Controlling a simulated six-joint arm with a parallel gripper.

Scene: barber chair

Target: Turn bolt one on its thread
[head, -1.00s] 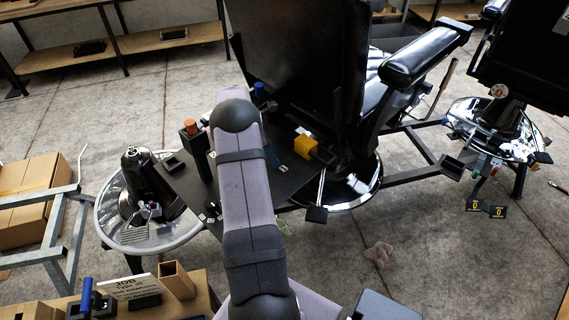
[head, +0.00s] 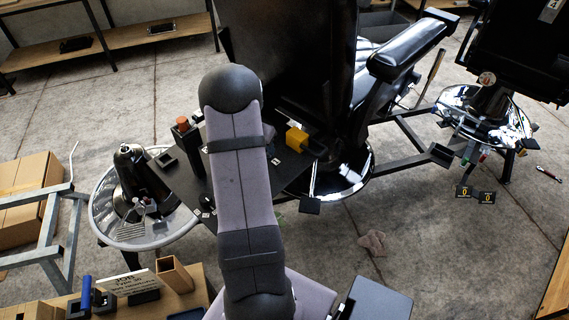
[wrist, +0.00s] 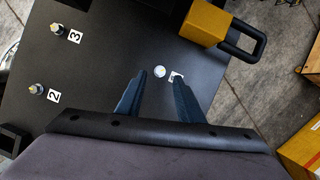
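A dark plate (wrist: 105,75) fills much of the wrist view. A small pale round bolt head (wrist: 159,71) stands on it, with a white label (wrist: 175,76) beside it that is partly covered by my right finger, so its number cannot be read. My gripper (wrist: 159,77) is open, its two dark blue fingers apart, with the bolt head between the tips in the picture. I cannot tell the height gap. Bolt 3 (wrist: 57,29) and bolt 2 (wrist: 36,89) stand to the left by their labels. In the head view my arm hides the gripper.
A yellow block with a black loop handle (wrist: 205,22) is close beyond the right finger. In the head view, an orange-topped post (head: 183,125) stands on the plate's left, and the black chair (head: 290,60) rises behind it. Concrete floor lies to the right.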

